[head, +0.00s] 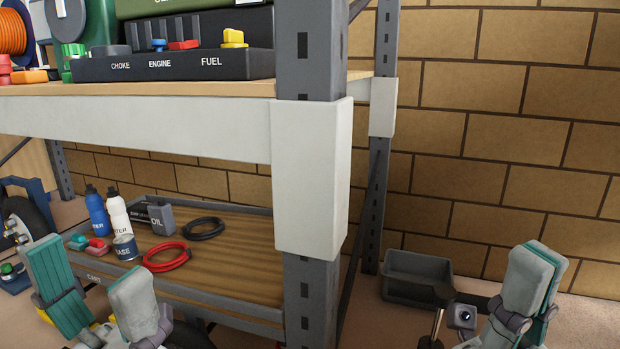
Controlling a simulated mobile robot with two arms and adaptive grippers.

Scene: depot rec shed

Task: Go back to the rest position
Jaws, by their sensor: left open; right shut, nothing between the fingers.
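My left gripper (98,290) is at the lower left, in front of the lower shelf. Its two fingers stand apart, one teal side showing, with nothing between them. My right gripper (531,280) is at the lower right, in front of the brick wall. Its fingers are together and hold nothing. The shelving rack's grey upright (304,290) stands between the two grippers. The lower part of both arms is cut off by the picture's bottom edge.
The lower shelf (240,265) holds bottles (97,213), an oil can (160,216), a tin (125,247), a red ring (167,257) and a black ring (204,229). A control panel (190,65) sits on the upper shelf (150,90). A grey bin (415,282) stands by the wall.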

